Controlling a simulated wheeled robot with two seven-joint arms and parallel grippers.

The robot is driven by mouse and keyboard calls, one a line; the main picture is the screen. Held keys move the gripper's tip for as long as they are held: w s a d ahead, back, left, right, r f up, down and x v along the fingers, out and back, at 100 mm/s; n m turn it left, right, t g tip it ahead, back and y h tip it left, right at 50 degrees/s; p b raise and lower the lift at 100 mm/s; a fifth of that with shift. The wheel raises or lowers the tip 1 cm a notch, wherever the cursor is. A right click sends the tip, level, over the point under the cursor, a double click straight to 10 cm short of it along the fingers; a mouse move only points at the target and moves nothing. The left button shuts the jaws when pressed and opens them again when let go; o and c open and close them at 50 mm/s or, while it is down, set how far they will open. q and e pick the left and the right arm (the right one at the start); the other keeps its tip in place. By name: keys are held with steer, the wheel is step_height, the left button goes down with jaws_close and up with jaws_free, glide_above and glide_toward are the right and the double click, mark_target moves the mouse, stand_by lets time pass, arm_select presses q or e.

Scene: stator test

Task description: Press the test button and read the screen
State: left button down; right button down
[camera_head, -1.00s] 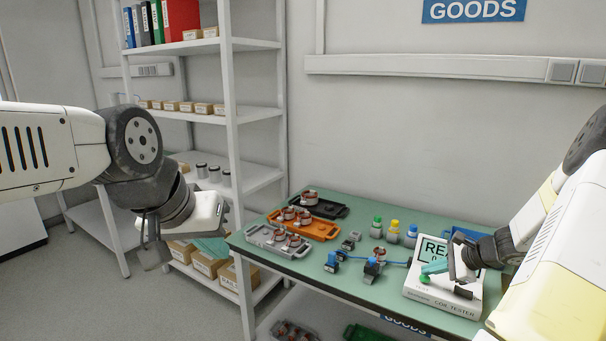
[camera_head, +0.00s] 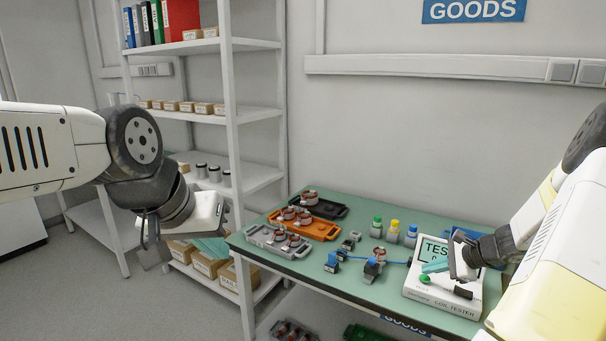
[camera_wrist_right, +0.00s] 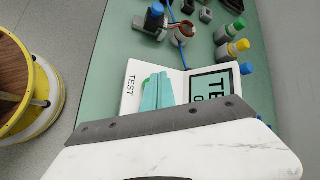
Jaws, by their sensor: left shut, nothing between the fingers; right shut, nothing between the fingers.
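The white coil tester (camera_head: 441,305) stands at the right end of the green table. Its screen (camera_head: 436,247) begins with "TEST"; my right gripper hides the rest. The green test button (camera_head: 425,279) is on the tester's sloped front; it also shows partly behind the fingers in the right wrist view (camera_wrist_right: 146,84). My right gripper (camera_head: 432,267) is shut and empty, its teal fingertips just above the button. I cannot tell whether they touch it. In the right wrist view, the fingers (camera_wrist_right: 158,90) lie beside the word TEST. My left gripper (camera_head: 207,247) is shut and empty, left of the table.
Bottles with green, yellow and blue caps (camera_head: 393,230) stand behind. Grey (camera_head: 262,243), orange (camera_head: 325,232) and black trays lie at the table's left. White shelving (camera_head: 232,130) stands behind my left gripper.

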mark_target(427, 279)
step_height(427, 279, up, 6)
stand_by(0.9)
steer(key=s+a+r+n+g+h, duration=0.1)
steer(key=s+a+r+n, duration=0.4)
steer(key=a, duration=0.3)
steer(key=s+a+r+n+g, duration=0.1)
steer(key=s+a+r+n, duration=0.25)
steer(key=a+r, duration=0.4)
steer(key=s+a+r+n+h, duration=0.1)
steer(key=s+a+r+n, duration=0.1)
steer(key=s, duration=0.3)
steer(key=s+a+r+n+h, duration=0.1)
steer(key=s+a+r+n, duration=0.1)
steer(key=s+n, duration=0.3)
steer(key=s+a+r+n+t, duration=0.1)
steer(key=s+a+r+n, duration=0.1)
steer(key=s, duration=0.4)
steer(key=shift+s+a+r+n+h, duration=0.2)
steer(key=shift+a+r+n+h, duration=0.25)
steer(key=shift+n, duration=0.6)
